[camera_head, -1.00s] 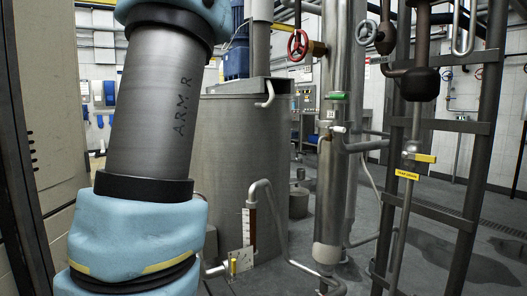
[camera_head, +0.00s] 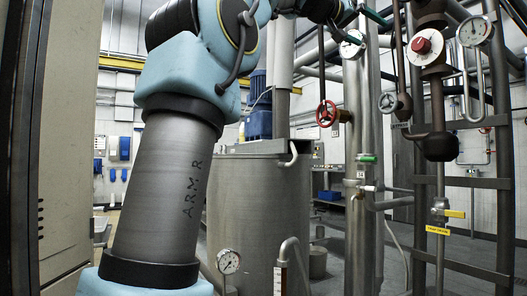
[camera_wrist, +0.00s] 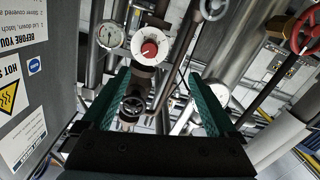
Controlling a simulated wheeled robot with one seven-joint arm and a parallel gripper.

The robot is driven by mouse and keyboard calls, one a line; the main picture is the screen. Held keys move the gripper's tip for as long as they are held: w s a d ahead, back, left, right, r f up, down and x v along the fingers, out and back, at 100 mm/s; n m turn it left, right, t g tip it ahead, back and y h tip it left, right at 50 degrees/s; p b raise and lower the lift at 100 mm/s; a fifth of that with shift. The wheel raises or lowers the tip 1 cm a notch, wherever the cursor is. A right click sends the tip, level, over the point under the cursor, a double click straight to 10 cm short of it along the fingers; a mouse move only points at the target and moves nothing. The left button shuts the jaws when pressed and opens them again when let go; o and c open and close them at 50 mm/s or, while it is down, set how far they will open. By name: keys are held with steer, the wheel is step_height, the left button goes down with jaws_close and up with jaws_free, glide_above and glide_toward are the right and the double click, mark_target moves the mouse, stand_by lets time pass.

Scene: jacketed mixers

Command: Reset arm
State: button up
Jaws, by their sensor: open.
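My arm rises at the left of the head view, and its upper links bend right along the top of the picture. My gripper (camera_wrist: 158,76) shows in the wrist view with its two green fingers spread apart and nothing between them. In the head view the gripper end is near the top, by the upper pipes, and partly hard to make out.
A grey jacketed vessel (camera_head: 258,200) stands behind my arm. A red handwheel (camera_head: 326,113), a red knob (camera_head: 422,46) and a gauge (camera_head: 475,32) sit on pipes at the right. A dark ladder-like frame (camera_head: 500,150) stands there too. A grey cabinet (camera_head: 65,130) is close on the left.

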steer(key=w+a+f+n+y, duration=0.1)
steer(key=w+a+f+y, duration=0.15)
steer(key=f, duration=0.45)
steer(key=w+a+f+n+y, duration=0.1)
steer(key=w+f, duration=0.2)
steer(key=f, duration=0.5)
steer(key=w+a+f+n+y, duration=0.1)
steer(key=w+f+y, duration=0.15)
steer(key=f, duration=0.45)
steer(key=a+f+n+g+y, duration=0.1)
steer(key=a+f+y, duration=0.1)
steer(key=a+f, duration=0.65)
steer(key=a+f+n+g+y, duration=0.1)
steer(key=a+f+n+y, duration=0.15)
steer(key=f, duration=1.15)
steer(key=s+a+f+g+y, duration=0.1)
steer(key=s+a+f, duration=0.45)
steer(key=f, duration=0.35)
steer(key=s+a+f+g+y, duration=0.2)
steer(key=s+a+f, duration=0.35)
steer(key=f, duration=0.25)
steer(key=s+a+f+n+g+y, duration=0.1)
steer(key=s+a+f, duration=0.3)
steer(key=s, duration=0.2)
steer(key=s+a+f+n+g, duration=0.1)
steer(key=s+a+f, duration=0.35)
steer(key=s, duration=0.25)
step_height(320, 180, up, 19)
steer(key=p, duration=2)
steer(key=shift+w+d, duration=0.35)
